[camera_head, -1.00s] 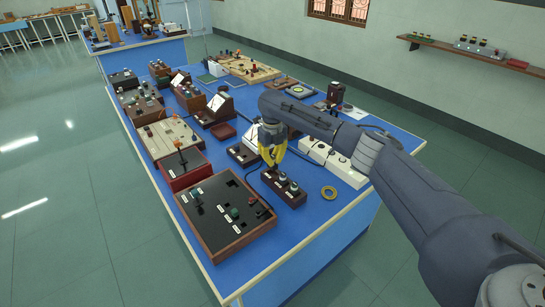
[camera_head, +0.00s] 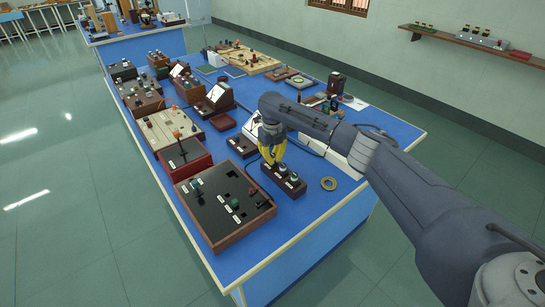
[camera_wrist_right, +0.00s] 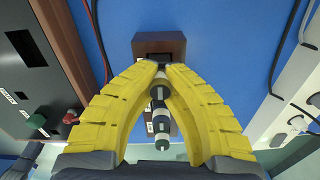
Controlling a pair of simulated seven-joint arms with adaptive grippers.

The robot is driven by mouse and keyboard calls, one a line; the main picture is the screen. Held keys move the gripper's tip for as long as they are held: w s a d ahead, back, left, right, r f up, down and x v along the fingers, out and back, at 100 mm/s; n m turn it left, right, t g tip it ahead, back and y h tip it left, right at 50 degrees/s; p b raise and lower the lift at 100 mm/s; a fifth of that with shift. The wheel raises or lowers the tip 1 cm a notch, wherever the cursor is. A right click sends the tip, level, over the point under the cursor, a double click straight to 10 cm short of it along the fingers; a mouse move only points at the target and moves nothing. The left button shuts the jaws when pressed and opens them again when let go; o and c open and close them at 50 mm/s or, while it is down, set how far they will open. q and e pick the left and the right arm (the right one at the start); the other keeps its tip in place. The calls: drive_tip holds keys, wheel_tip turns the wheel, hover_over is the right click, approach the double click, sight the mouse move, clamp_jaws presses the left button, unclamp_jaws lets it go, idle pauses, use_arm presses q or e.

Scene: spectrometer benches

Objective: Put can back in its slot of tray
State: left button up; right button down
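The tray (camera_head: 293,195) is a small dark brown block near the right side of the blue table. It also shows in the right wrist view (camera_wrist_right: 143,45), with a dark square opening at its far end. Several small dark-and-white cans stand in a row along it; one with a greenish top (camera_head: 293,177) is at the near end. My right gripper (camera_head: 270,162), with yellow fingers, points down over the tray's far end. In the wrist view its fingertips (camera_wrist_right: 160,66) close on a small dark-and-white can (camera_wrist_right: 158,76). Whether its bottom is in the slot is hidden. My left gripper is out of view.
A black-topped wooden panel (camera_head: 222,222) with knobs stands left of the tray. A yellow ring (camera_head: 329,184) lies to its right on bare table. A white device (camera_wrist_right: 303,85) stands right of the tray, with cables nearby.

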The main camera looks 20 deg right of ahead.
idle(0.3)
drive_tip(key=c, duration=1.5)
unclamp_jaws()
wheel_tip(320, 180, up, 12)
